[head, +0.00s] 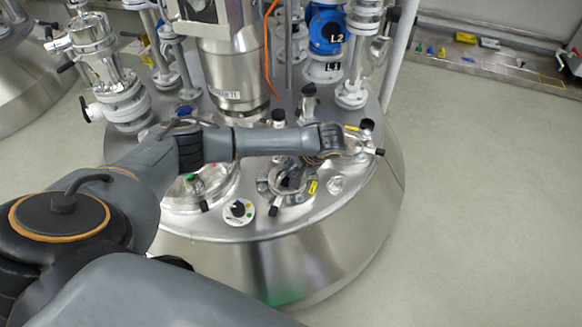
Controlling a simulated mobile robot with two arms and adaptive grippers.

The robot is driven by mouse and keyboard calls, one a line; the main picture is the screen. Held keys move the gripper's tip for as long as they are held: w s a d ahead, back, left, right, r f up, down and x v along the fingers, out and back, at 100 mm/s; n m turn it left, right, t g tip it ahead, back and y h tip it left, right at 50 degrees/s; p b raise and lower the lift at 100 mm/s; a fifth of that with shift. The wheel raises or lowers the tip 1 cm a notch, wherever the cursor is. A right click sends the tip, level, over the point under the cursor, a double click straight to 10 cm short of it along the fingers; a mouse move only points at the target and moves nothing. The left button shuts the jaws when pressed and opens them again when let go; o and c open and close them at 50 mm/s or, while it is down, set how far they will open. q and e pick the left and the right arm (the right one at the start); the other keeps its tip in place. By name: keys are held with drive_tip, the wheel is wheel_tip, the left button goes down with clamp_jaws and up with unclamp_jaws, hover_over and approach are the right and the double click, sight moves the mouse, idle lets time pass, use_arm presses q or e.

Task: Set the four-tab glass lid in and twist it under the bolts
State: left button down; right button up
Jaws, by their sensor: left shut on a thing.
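My left arm reaches across the steel vessel top from the left, and its wrist bends down over a small round port (267,187). My left gripper (288,182) is dark and small in the picture, low over this port. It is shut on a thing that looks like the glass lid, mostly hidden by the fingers. I cannot tell the lid's tabs apart from the port's bolts, or whether the lid is seated. My right gripper is not in view.
A larger round cover (217,196) lies left of the port, partly under my arm. A white dial with a black knob (238,209) is near the front edge. Behind stand a steel column (232,75), a blue valve (327,30) and pipes. Floor on the right is clear.

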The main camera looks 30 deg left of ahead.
use_arm(q)
drive_tip(key=shift+r+n+p, duration=0.1)
drive_tip(key=shift+n+p, duration=0.25)
drive_tip(key=shift+n, duration=0.05)
drive_tip(key=shift+w+n+g+p, duration=0.1)
drive_tip(key=shift+n+g+p, duration=0.25)
drive_tip(key=shift+n+g, duration=0.25)
drive_tip(key=c, duration=1.3)
unclamp_jaws()
drive_tip(key=shift+a, duration=0.1)
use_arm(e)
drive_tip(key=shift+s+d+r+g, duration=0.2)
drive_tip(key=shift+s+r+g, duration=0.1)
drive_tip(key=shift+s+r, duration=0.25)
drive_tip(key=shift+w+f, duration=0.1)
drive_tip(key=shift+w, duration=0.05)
